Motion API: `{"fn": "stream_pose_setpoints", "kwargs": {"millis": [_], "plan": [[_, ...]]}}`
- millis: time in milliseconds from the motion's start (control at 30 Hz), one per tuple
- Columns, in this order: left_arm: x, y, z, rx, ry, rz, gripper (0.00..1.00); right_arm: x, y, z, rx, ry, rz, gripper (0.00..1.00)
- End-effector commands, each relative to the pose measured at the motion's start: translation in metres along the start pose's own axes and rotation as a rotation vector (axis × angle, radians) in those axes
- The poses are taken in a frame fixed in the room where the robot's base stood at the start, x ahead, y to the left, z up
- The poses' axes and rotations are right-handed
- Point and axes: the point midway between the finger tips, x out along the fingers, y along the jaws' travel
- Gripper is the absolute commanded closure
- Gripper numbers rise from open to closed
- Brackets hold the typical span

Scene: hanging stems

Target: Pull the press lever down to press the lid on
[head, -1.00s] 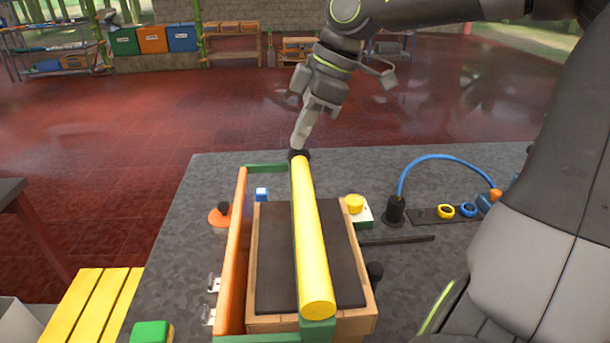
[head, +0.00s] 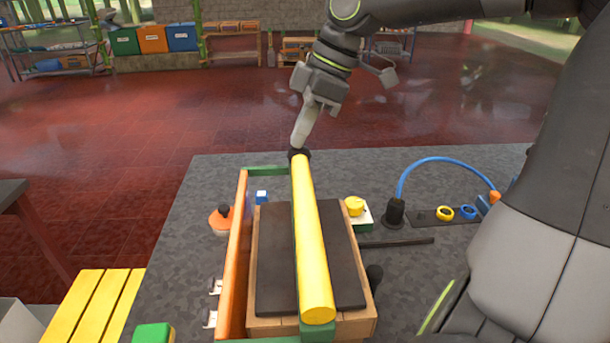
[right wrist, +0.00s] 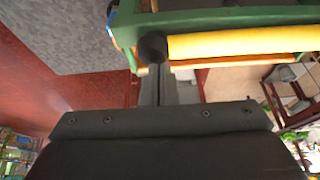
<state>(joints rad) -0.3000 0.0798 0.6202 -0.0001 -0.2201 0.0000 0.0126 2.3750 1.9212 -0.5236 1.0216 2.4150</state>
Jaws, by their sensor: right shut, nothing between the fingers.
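The press lever is a long yellow bar (head: 312,240) with a black knob (head: 299,154) at its far end. It runs lengthwise above a wooden box (head: 284,325) with a dark lid (head: 272,258). The bar hides the middle of the lid; I cannot tell how far the lid is seated. My right gripper (head: 299,143) is shut and empty, its fingertips at the knob. In the right wrist view, the shut fingers (right wrist: 158,75) end at the black knob (right wrist: 152,47), beside the yellow bar (right wrist: 245,42). My left gripper is out of view.
An orange rail (head: 235,255) and green frame pieces (head: 268,170) stand around the box. A yellow button (head: 355,206), a blue hose (head: 430,158) and a dark rod (head: 397,242) are right. My arm fills the right side.

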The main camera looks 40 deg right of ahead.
Motion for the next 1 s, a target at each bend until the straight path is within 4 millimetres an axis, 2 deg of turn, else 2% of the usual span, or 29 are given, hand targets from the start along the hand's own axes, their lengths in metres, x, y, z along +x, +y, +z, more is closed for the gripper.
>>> {"fn": "stream_pose_setpoints", "kwargs": {"millis": [33, 633, 1000], "plan": [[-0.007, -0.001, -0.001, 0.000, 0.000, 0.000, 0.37, -0.009, 0.000, -0.004, 0.000, 0.000, 0.002, 1.00], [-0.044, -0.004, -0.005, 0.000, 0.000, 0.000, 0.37, -0.059, 0.001, -0.025, 0.000, 0.002, 0.005, 1.00], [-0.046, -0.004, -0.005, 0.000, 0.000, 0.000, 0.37, -0.063, 0.000, -0.027, -0.001, 0.002, 0.004, 1.00]]}}
